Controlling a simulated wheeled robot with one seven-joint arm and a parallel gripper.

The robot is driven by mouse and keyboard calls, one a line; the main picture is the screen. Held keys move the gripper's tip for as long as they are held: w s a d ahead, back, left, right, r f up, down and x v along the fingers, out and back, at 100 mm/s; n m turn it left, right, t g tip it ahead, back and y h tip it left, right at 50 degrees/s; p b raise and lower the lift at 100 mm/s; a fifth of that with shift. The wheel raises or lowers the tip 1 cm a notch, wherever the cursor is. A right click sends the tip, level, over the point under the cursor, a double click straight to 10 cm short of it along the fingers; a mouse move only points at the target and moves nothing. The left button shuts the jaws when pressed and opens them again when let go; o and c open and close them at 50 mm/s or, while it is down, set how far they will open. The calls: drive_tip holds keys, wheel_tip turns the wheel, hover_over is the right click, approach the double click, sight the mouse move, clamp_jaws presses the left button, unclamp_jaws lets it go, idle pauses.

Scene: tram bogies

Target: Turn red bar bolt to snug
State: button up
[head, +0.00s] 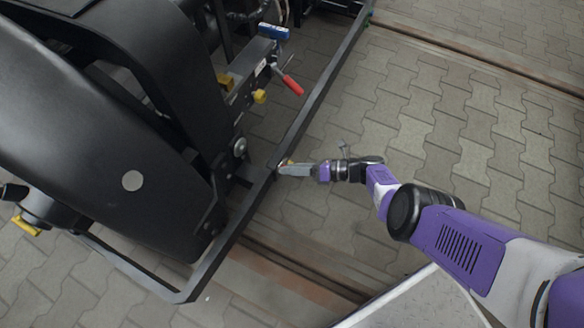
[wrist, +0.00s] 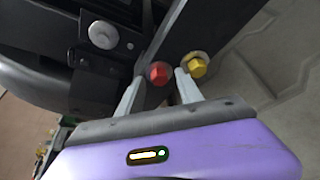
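The red bar bolt (wrist: 160,72) has a hex head and sits on a dark bar in the wrist view. A yellow hex bolt (wrist: 197,67) with a tan washer is just to its right. My gripper (wrist: 159,77) is open, with one fingertip left of the red bolt and the other between the red and yellow bolts. I see a gap between the fingers and cannot tell whether either touches the red head. In the head view my gripper (head: 284,168) is at the bar of the black frame (head: 262,186); the bolt heads are too small to tell apart there.
A red-handled lever (head: 291,85), a blue block (head: 273,31) and yellow knobs (head: 259,97) are on the bogie farther up. A round bolt head with a washer (wrist: 103,35) is left of the fingers.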

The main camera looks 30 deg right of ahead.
drive_tip(key=shift+d, duration=0.1)
drive_tip(key=p+v, duration=0.2)
drive_tip(key=v, duration=0.5)
drive_tip(key=shift+s+d, duration=0.2)
drive_tip(key=shift+d, duration=0.05)
drive_tip(key=shift+r, duration=0.1)
